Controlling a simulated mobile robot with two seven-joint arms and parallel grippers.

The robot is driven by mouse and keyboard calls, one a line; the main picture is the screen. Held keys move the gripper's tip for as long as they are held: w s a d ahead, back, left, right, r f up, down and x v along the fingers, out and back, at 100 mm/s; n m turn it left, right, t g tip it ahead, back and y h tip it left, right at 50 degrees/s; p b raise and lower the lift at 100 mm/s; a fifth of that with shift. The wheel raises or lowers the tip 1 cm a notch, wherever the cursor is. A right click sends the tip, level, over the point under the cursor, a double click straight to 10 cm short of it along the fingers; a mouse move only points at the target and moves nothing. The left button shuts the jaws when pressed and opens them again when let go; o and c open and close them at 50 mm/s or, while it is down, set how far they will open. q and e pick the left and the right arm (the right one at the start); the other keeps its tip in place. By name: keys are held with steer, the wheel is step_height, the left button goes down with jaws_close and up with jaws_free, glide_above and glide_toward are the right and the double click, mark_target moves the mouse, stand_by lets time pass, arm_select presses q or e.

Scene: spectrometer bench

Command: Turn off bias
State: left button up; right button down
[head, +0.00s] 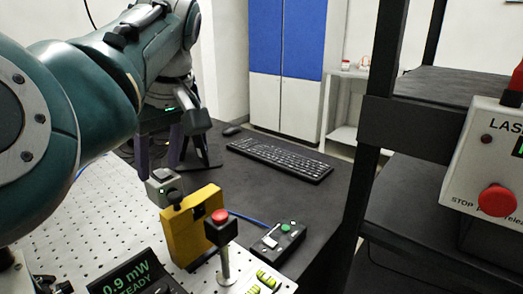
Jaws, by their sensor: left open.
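A small black control box (278,242) lies on the dark bench at the lower middle of the head view. It has a green button or lamp (285,227) and a small pale switch-like part (270,242); its label and setting are too small to read. A blue cable runs from it toward a yellow block. I cannot tell for sure that this is the bias control. My left gripper (160,152) is open and empty, behind and left of the yellow block, well apart from the box. My right gripper is out of view.
The yellow block (184,236) and a red-topped post (222,232) stand left of the box on the perforated plate (95,215). A display (133,280) reads 0.9 mW. A keyboard (280,158) lies behind. A laser unit with a red stop button (497,200) is at right.

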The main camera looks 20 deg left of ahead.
arm_select(q)
jaws_close()
stand_by(0.4)
